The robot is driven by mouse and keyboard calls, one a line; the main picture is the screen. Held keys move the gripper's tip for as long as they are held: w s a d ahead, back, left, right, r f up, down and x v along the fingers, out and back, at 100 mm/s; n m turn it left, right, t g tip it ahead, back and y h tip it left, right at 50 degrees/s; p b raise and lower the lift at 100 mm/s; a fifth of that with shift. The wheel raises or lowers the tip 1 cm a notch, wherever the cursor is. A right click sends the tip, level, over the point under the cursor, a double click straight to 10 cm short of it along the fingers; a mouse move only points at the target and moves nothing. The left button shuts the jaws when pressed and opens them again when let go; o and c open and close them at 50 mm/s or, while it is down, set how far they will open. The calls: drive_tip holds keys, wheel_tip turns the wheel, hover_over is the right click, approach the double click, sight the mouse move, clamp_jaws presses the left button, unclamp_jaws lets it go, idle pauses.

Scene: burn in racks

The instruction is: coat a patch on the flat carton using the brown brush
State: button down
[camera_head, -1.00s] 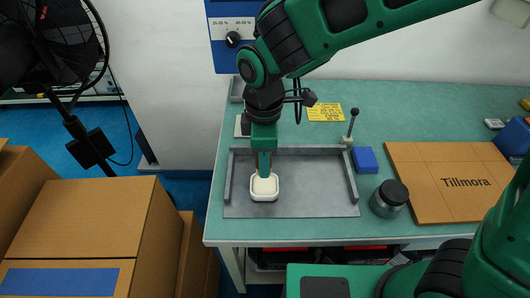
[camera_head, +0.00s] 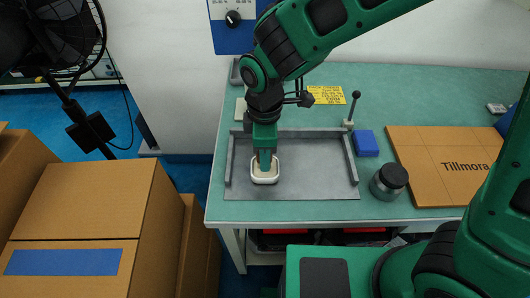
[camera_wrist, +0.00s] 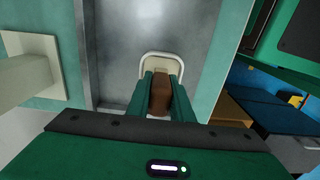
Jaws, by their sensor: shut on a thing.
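My gripper (camera_head: 265,160) points down over a small white dish (camera_head: 265,179) on the grey metal tray. In the wrist view its two green fingers (camera_wrist: 162,92) are shut on a brown brush (camera_wrist: 162,97), whose brown handle shows between them. The brush's lower end is over or inside the dish (camera_wrist: 161,57); I cannot tell whether it touches the bottom. The flat carton (camera_head: 450,165), tan and marked "Tillmora", lies on the right of the bench.
The grey tray (camera_head: 315,180) has raised edges at left, back and right. A dark-lidded jar (camera_head: 388,184), a blue block (camera_head: 366,143) and an upright lever (camera_head: 352,108) stand between tray and carton. A yellow label (camera_head: 326,95) lies behind. Large cartons (camera_head: 85,210) stand at left.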

drive_tip(key=shift+f, duration=0.55)
idle(1.7)
drive_tip(key=shift+r, duration=3.5)
